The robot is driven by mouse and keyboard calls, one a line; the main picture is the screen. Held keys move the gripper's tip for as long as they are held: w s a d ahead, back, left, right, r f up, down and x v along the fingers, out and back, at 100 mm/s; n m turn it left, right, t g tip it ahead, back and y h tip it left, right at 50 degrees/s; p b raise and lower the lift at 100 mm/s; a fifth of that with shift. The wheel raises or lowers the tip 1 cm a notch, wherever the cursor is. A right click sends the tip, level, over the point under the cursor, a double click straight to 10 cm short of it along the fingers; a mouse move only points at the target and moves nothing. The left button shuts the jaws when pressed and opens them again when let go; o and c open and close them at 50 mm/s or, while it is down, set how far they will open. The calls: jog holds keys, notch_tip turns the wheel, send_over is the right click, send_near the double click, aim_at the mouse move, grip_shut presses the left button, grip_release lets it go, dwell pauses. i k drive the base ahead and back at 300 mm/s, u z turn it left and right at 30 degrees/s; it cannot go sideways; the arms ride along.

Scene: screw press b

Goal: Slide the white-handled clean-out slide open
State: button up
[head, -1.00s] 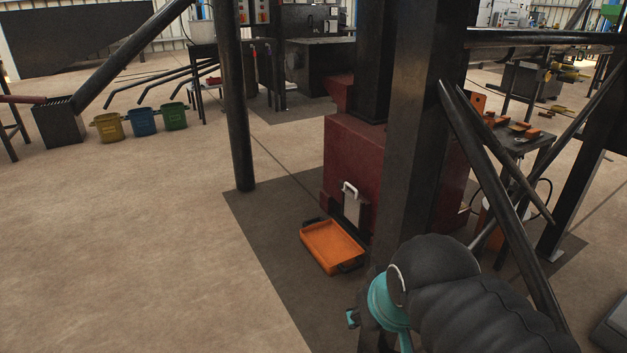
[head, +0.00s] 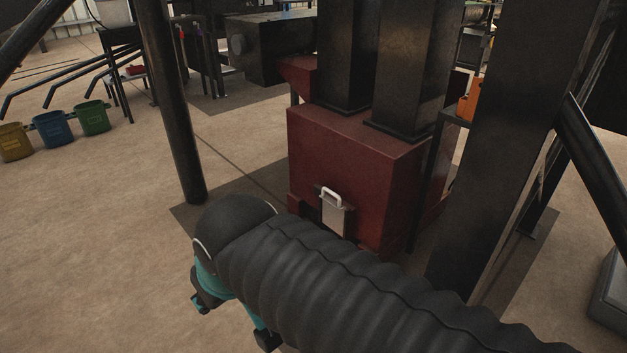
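The clean-out slide (head: 334,216) is a pale upright plate low on the front face of the dark red press housing (head: 343,157). Its white handle (head: 331,194) is a small loop at the plate's top. The plate sits down in its frame, and its lower part is hidden behind my arm. My arm in its black ribbed sleeve crosses the lower picture in front of the housing. Its teal and black end is at the lower left, apart from the handle.
A dark post (head: 174,117) stands left of the housing, and a thick dark column (head: 506,150) stands to the right. Yellow, blue (head: 53,129) and green bins stand at the left. The floor at the left is open.

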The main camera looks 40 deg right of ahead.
aim_at(332, 210)
jog(key=z, duration=0.7)
jog(key=i, duration=1.15)
jog(key=z, duration=0.9)
